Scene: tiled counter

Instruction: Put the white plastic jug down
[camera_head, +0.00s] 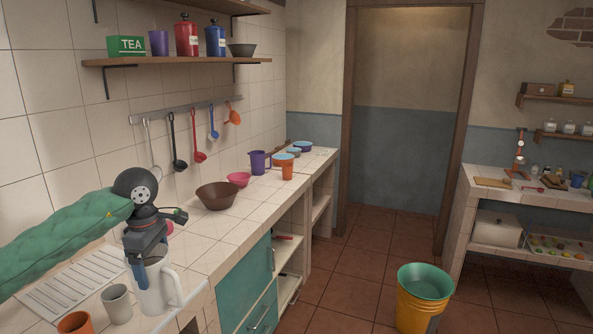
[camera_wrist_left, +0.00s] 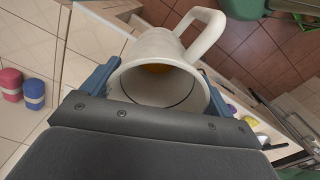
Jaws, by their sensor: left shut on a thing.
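The white plastic jug (camera_head: 156,294) is at the near left of the head view, upright, by the front edge of the tiled counter (camera_head: 196,248). My left gripper (camera_head: 150,268) comes down on it from above and is shut on its upper part. In the left wrist view the jug (camera_wrist_left: 150,48) lies between the two blue fingers (camera_wrist_left: 157,88), with its open mouth facing the camera and its handle pointing up and right. I cannot tell whether its base touches the counter. My right gripper is not in view.
A grey cup (camera_head: 117,304) and an orange cup (camera_head: 75,323) stand left of the jug, near a ribbed draining area (camera_head: 72,283). A brown bowl (camera_head: 216,196), a pink bowl (camera_head: 238,179) and a purple jug (camera_head: 258,162) stand farther back.

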